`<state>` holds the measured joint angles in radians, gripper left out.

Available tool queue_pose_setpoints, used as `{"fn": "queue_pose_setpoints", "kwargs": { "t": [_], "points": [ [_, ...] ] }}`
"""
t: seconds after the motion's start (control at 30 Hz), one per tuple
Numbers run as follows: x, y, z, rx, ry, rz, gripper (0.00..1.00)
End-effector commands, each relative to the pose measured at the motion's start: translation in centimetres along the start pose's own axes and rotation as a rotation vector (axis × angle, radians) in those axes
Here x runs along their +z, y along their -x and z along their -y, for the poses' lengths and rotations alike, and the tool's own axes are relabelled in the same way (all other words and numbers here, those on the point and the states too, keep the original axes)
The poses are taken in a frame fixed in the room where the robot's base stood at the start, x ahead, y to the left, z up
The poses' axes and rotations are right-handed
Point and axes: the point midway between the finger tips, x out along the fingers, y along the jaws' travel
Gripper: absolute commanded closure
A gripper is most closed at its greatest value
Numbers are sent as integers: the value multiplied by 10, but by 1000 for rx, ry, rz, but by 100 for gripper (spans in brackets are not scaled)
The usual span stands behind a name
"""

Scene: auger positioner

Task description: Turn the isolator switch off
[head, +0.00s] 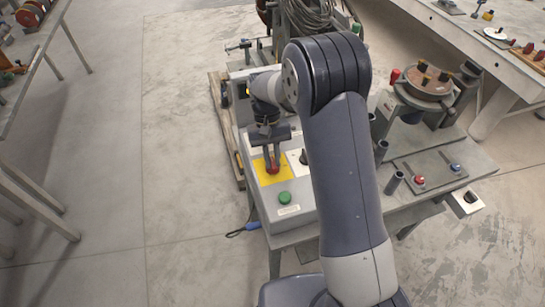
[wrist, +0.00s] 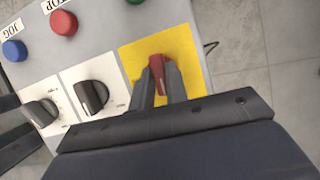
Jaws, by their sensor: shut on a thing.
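The isolator switch (wrist: 157,68) is a red rotary handle on a yellow plate (wrist: 189,45) in the wrist view. It also shows in the head view (head: 273,167), on the top of the grey control box (head: 252,147). My gripper (wrist: 159,80) points down at the handle, one finger on each side, and is shut on it. In the wrist view the handle stands roughly upright in the picture, in line with the fingers. The fingers hide part of the handle, and I can read no on or off marking.
Two black knobs (wrist: 91,95) on white plates sit beside the yellow plate. A red button (wrist: 63,22) and a blue button (wrist: 14,50) are farther along the panel. A green button (head: 285,197) is near the box's front edge. Open floor lies left of the box.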

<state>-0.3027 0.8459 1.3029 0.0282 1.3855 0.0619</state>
Motion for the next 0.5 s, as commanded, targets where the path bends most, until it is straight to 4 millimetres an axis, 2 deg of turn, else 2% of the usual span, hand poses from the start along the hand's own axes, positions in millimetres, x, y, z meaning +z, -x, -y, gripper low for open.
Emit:
{"fn": "queue_pose_setpoints", "kwargs": {
  "t": [0.5],
  "points": [
    [0, 1, 0, 26, 63, -2, 100]
  ]
}}
